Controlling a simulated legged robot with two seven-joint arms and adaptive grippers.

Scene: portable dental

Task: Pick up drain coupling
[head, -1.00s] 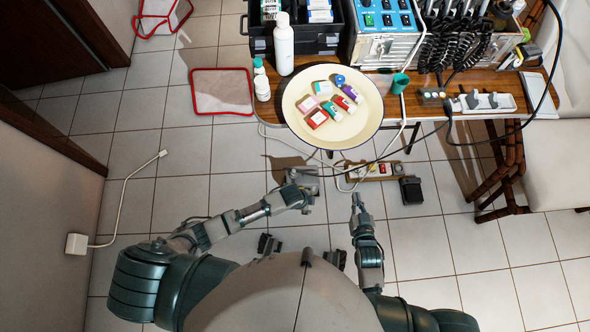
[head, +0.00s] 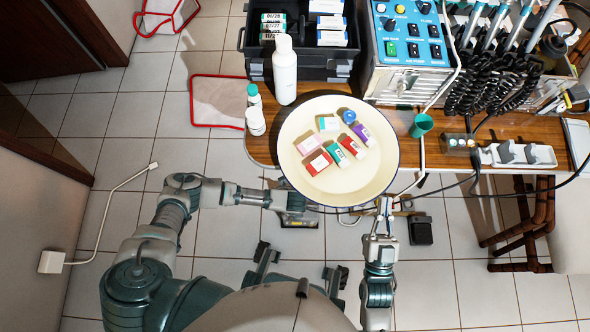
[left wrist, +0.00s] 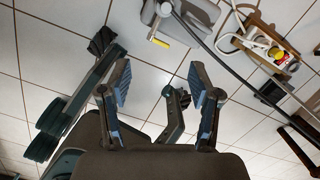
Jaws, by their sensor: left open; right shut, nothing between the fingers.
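My right gripper (head: 385,212) is shut and empty, in front of the table edge, below and left of the green piece. My left arm reaches in from the left to below the plate, and its fingers are hard to see in the head view. In the left wrist view my left gripper (left wrist: 162,88) is open, with nothing between its fingers and floor tiles beyond.
White bottles (head: 285,75), a black case (head: 330,72) and a control box (head: 410,80) stand on the wooden table (head: 450,155).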

